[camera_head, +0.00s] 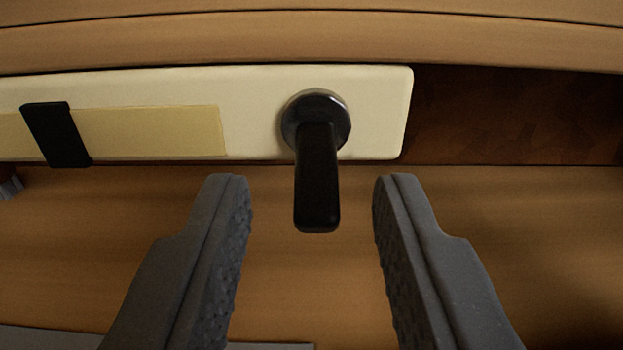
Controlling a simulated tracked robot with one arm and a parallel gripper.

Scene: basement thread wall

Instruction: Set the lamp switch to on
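A black lever switch (318,180) with a round dark base with a shiny rim sits near the right end of a cream plate (380,90). Its handle points down in the picture and hangs past the plate's lower edge. I cannot tell from any marking whether this is the lamp switch or which position is on. My gripper (311,195) is open, one finger on each side of the lever's lower end. Gaps show between the lever and both fingers, and nothing is held.
A tan strip (160,130) with a black tab (56,135) across it lies on the left of the plate. Wooden boards (300,38) run above and below. A dark brown recess (510,115) is right of the plate. A grey edge (50,338) shows at lower left.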

